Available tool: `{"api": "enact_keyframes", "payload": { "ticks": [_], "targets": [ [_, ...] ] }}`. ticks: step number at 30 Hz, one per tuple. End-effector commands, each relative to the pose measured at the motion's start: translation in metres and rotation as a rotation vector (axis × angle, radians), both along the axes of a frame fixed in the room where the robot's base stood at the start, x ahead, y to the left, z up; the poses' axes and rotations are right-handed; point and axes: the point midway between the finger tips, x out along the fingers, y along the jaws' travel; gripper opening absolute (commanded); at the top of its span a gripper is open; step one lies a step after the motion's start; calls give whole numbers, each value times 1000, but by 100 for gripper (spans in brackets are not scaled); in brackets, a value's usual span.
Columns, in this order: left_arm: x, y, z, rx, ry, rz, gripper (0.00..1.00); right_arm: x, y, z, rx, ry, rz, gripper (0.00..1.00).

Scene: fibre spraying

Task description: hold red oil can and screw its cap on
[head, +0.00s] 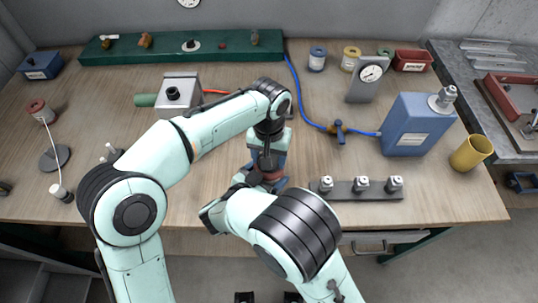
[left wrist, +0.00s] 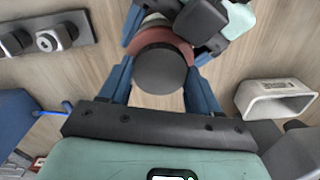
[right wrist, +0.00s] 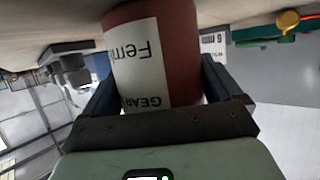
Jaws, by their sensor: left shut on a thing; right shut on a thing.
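The red oil can (right wrist: 180,50) stands out large in the right wrist view, with a white label on its side. My right gripper (right wrist: 170,90) is shut on it, one blue finger on each side. In the head view only a small reddish part of the can (head: 272,175) shows between my grippers. The dark round cap (left wrist: 161,70) is seen from above in the left wrist view, over the red can top. My left gripper (left wrist: 160,85) is shut on the cap, its blue fingers on either side. I cannot tell how tightly the cap sits on the can.
A dark strip with three metal fittings (head: 357,189) lies right of the can, near the table's front edge. A blue container (head: 418,125) and a yellow cup (head: 471,153) stand farther right. A blue hose with a valve (head: 339,131) lies behind. Bare table surrounds the can.

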Motion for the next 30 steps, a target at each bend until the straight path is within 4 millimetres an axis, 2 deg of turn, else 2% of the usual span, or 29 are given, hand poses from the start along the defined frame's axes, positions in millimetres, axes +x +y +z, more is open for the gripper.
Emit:
{"api": "enact_keyframes", "payload": {
  "ticks": [3, 7, 11, 12, 14, 15, 25, 30],
  "targets": [
    [-1, -1, 0, -3, 1, -246, 26, 0, 2, 0, 0, 0, 4, 7],
    [-1, -2, 0, -4, 1, -461, 26, 0, 2, 0, 1, -1, 5, 7],
    [-2, -2, 0, -4, 1, -446, 26, 0, 2, 0, 1, -1, 5, 7],
    [-2, -2, 0, -4, 1, -446, 69, 0, 2, 0, 1, -1, 6, 7],
    [-2, -2, 0, -3, 1, -445, 88, 0, 2, 0, 1, -1, 5, 7],
    [-1, -2, 0, -3, 1, -445, 92, 0, 2, 0, 1, -1, 5, 7],
    [-1, -1, 4, -1, -2, -441, 92, 0, 1, 0, 0, -1, 2, 7],
    [0, -1, 27, -2, -4, -441, 92, 0, 0, 0, 0, -1, 2, 7]
  ]
}}
